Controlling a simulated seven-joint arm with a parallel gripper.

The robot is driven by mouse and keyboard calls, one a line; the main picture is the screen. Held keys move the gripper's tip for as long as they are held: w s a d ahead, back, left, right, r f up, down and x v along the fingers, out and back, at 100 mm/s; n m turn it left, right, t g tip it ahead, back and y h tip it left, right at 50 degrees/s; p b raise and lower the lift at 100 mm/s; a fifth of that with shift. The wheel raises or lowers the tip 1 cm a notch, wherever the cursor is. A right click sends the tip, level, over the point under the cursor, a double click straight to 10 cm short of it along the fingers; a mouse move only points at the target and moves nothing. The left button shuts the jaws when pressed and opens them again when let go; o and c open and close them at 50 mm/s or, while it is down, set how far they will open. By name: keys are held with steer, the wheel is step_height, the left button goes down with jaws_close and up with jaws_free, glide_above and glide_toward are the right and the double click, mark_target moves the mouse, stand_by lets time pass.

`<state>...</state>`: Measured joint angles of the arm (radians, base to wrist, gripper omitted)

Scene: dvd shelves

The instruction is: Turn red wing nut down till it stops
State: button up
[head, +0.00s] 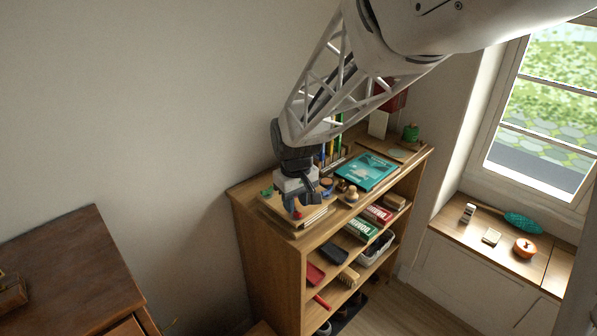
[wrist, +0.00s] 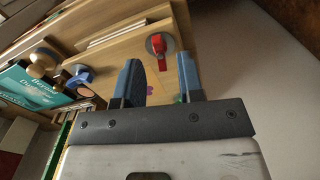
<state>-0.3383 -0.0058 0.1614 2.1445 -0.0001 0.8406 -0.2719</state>
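The red wing nut (wrist: 158,46) sits on a round grey base on a light wooden board (wrist: 112,58). In the wrist view it shows just past the fingertips, in line with the gap between them. My gripper (wrist: 158,61) is open and empty, with one blue-padded finger on each side of that gap. In the head view my gripper (head: 304,202) points down over the near left end of the shelf top. A small red spot, likely the wing nut (head: 297,214), shows by the fingers there. I cannot tell how high the nut sits on its thread.
A blue knob-like part (wrist: 82,75) and a round wooden knob (wrist: 43,62) stand beside the board. A teal book (head: 366,171) lies farther along the shelf top (head: 407,163). Lower shelves hold boxes and brushes. A dark wooden cabinet (head: 65,262) stands at left.

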steer(key=shift+f, duration=1)
jaws_close()
